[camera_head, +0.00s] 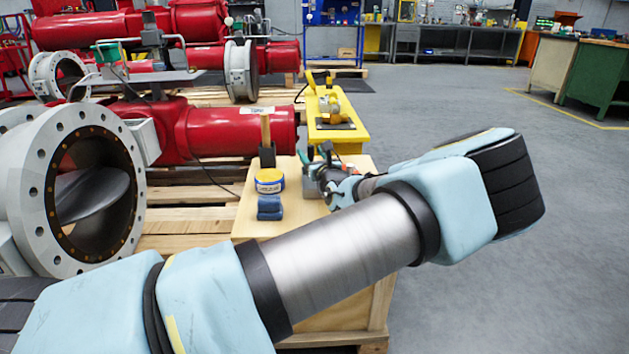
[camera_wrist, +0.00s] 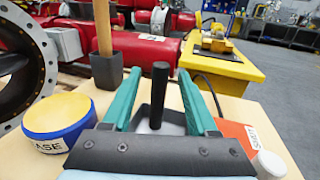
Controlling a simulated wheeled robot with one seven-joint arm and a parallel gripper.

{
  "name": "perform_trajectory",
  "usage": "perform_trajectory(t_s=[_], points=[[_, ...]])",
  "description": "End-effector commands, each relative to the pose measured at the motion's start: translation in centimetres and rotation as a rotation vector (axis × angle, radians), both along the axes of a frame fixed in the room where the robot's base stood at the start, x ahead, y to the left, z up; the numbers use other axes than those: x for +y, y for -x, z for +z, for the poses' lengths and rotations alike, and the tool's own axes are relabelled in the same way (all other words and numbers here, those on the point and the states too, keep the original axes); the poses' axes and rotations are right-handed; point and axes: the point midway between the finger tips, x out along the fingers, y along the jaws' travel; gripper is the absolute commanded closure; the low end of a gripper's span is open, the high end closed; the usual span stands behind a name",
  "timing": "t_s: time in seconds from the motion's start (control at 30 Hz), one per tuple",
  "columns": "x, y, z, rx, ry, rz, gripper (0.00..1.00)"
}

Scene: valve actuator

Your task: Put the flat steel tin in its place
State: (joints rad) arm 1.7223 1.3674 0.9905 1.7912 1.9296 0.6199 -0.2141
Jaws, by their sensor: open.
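My gripper (camera_wrist: 159,78) is open, with its two teal fingers apart over the wooden bench top; it also shows in the head view (camera_head: 327,165), partly behind my arm. A grey metal container (camera_wrist: 148,115) with an upright black rod (camera_wrist: 160,85) shows between the fingers, and I see no contact with them. A low round tin (camera_wrist: 58,120) with a yellow top and blue side, lettering ending in "ASE", stands left of the gripper; it also shows in the head view (camera_head: 270,181). I cannot tell for sure which thing is the flat steel tin.
An orange labelled container (camera_wrist: 243,135) with a white cap (camera_wrist: 270,164) is at right. A yellow stand (camera_head: 340,130) and a large valve (camera_head: 32,190) are nearby.

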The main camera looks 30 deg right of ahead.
Motion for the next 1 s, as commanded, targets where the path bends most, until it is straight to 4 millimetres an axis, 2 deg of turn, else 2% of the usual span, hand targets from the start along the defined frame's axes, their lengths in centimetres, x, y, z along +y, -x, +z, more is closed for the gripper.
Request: perform_trajectory(t_s=[0.1, 0.33, 0.87, 1.0], points=[[-0.11, -0.94, 0.01, -0.002, 0.000, 0.001, 0.41], [-0.15, -1.04, 0.06, -0.001, 0.000, 0.001, 0.41], [-0.13, -1.02, 0.04, 0.000, 0.000, 0.001, 0.99], [-0.13, -1.01, 0.04, 0.000, 0.000, 0.001, 1.00]])
